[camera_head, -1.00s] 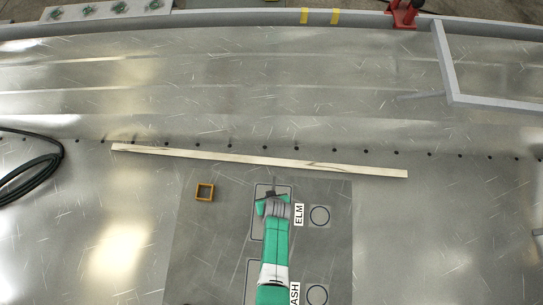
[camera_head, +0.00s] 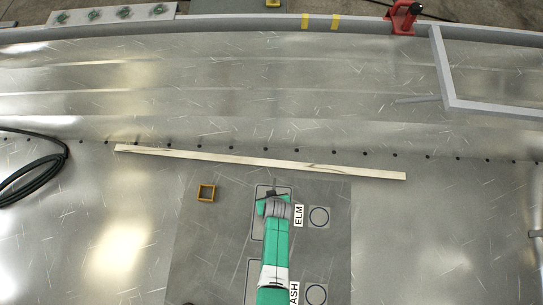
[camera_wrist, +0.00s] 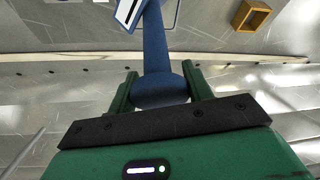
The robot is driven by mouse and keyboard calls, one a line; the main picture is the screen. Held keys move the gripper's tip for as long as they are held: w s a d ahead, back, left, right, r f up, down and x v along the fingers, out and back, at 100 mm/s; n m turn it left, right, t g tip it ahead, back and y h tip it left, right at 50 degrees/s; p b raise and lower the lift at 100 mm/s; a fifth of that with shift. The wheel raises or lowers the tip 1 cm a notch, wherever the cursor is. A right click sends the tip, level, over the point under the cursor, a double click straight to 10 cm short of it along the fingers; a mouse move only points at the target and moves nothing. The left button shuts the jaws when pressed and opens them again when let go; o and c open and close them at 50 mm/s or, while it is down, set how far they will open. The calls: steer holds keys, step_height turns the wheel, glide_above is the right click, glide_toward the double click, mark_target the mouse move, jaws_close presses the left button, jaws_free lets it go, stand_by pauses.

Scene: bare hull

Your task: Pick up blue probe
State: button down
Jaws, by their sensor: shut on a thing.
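In the wrist view the blue probe (camera_wrist: 154,45) sits between the two green fingers of my gripper (camera_wrist: 160,88). Its rounded blue end lies between the fingers and its shaft runs up to the top edge of the picture. My gripper is shut on it. In the head view my gripper (camera_head: 272,205) is over the outlined area beside the ELM label (camera_head: 299,215). The probe cannot be made out there, hidden by my arm. I cannot tell whether the probe is clear of the surface.
A black cable coil (camera_head: 35,172) is at the far left. A grey rail frame (camera_head: 445,75) and a red clamp (camera_head: 403,17) are at the back right.

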steer(key=s+d+r+p, duration=0.2)
steer(key=s+d+p, duration=0.1)
steer(key=s+d, duration=0.7)
steer(key=shift+d+p, duration=0.4)
steer(key=shift+d, duration=0.8)
steer(key=shift+s+a, duration=0.1)
